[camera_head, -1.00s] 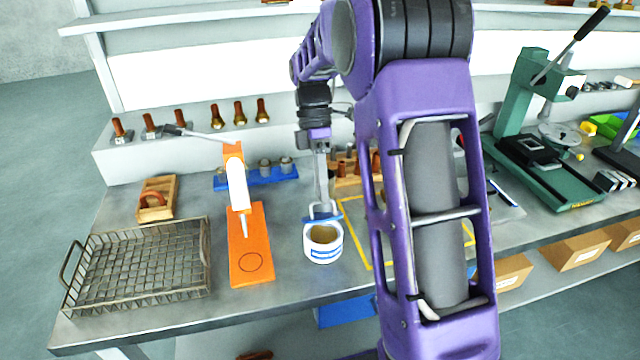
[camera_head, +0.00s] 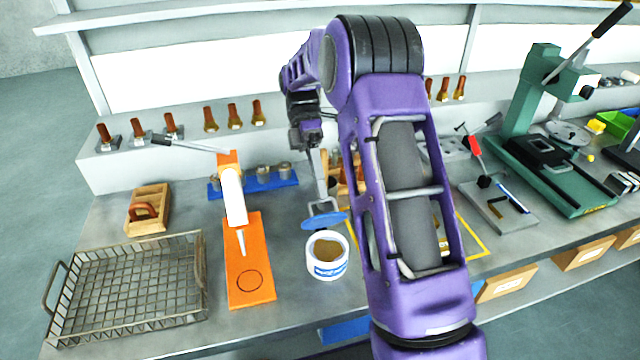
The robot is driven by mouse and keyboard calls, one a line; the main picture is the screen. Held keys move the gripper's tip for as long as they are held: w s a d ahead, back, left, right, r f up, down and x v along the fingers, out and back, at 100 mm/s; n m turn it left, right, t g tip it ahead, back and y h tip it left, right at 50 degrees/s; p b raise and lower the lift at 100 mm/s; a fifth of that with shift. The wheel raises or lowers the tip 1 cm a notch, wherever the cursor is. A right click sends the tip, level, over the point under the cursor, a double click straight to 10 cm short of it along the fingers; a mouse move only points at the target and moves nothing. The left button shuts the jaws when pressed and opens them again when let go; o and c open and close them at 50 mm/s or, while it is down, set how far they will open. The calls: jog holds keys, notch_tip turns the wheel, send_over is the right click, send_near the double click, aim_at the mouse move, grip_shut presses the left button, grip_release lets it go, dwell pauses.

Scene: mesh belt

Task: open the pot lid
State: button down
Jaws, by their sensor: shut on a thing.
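A white pot (camera_head: 328,268) with blue markings stands upright on the grey bench, and brown contents show through its open top. The blue lid (camera_head: 324,221) is tilted behind and above the pot's far rim; whether it still touches the rim I cannot tell. My gripper (camera_head: 322,206) is shut on the lid at the pot's far side, pointing down. The grip itself is small and partly hidden.
A wire basket (camera_head: 60,300) and an orange press (camera_head: 248,285) stand left of the pot. A blue rack (camera_head: 262,181) and a wooden block (camera_head: 148,225) are behind. A green press (camera_head: 545,165) stands right. Bare bench lies around the pot's front.

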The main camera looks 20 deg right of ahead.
jog(key=c, duration=1)
grip_release()
jog(key=shift+o, duration=0.2)
